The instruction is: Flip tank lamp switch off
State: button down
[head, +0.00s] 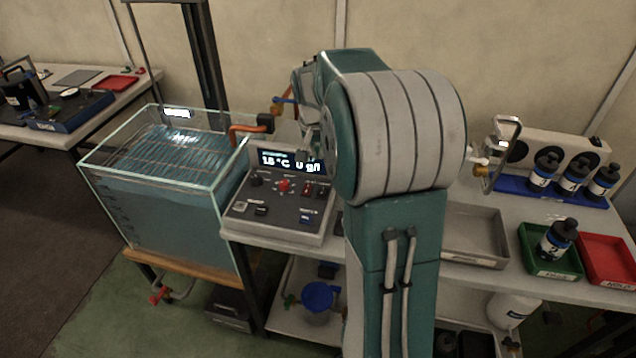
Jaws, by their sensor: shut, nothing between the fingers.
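The control panel (278,208) stands on the bench right of the tank. Its display (272,160) is lit and partly covered. The panel carries a red knob (284,185), a black knob (257,180), small red-marked switches (308,188) and lower rocker-like controls (262,210). I cannot tell which is the tank lamp switch or read its position. The glass tank (165,215) holds water and a bright patch shows at its back. My gripper (304,155) shows only in small part, shut and empty, in front of the display; my arm hides the rest.
A grey tray (474,238), a green tray (550,262) with a dark bottle and a red tray (608,260) lie on the bench at right. Several bottles stand behind. An orange-handled pipe fitting (250,128) rises at the tank's right back corner.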

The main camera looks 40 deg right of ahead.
aim_at(319, 195)
jog(key=x, duration=1.2)
jog(key=shift+s+a+f, duration=0.3)
jog(key=shift+s+a, duration=0.05)
jog(key=shift+s, duration=0.05)
jog(key=shift+s+a+f, duration=0.1)
jog(key=shift+f, duration=0.55)
jog(key=shift+a+f, duration=0.1)
jog(key=shift+f, duration=0.3)
jog(key=shift+v, duration=0.8)
